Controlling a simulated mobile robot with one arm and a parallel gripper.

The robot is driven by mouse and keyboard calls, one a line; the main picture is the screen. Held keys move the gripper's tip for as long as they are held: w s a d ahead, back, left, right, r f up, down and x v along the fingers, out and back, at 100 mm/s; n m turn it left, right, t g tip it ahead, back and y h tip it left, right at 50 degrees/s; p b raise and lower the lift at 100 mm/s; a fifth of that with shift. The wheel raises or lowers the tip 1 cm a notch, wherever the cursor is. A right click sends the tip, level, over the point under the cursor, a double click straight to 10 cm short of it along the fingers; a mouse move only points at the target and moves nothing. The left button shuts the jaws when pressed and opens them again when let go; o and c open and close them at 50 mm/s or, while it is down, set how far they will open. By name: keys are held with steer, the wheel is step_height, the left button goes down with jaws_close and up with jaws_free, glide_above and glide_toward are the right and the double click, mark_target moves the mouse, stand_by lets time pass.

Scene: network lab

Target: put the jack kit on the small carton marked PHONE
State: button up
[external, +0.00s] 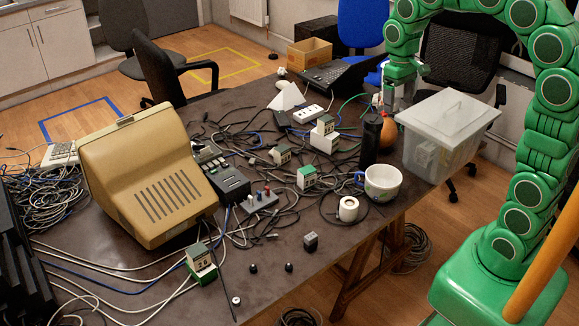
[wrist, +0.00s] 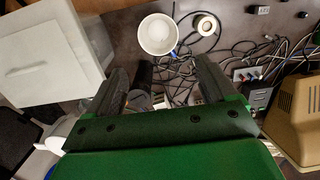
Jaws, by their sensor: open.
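I cannot tell which thing is the jack kit, and no PHONE marking is legible. Several small labelled boxes lie among the cables in the external view: a dark-topped one (external: 281,155), a green-and-white one (external: 307,177), a grey-topped one on a white block (external: 325,127), and one on a green base (external: 199,259) at the near edge. My gripper (external: 390,97) is at the far right of the table, above the black cylinder and orange round object. In the wrist view my gripper (wrist: 160,68) is open, with nothing held between its fingers. Small boxes beyond the fingers are partly hidden.
A lidded translucent bin (external: 445,130), black cylinder (external: 371,140), orange round object (external: 388,133), white cup (external: 383,182) and tape roll (external: 348,208) crowd the right side. A beige monitor (external: 150,175) fills the left. Loose cables cover much of the table; its near strip is barer.

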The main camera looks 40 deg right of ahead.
steer(key=s+a+f, duration=0.1)
steer(key=s+f, duration=0.1)
steer(key=s, duration=1.2)
steer(key=s+f, duration=0.2)
steer(key=s, duration=1.2)
steer(key=shift+a+f+g, duration=0.2)
steer(key=shift+a+g, duration=0.15)
steer(key=shift+g, duration=0.05)
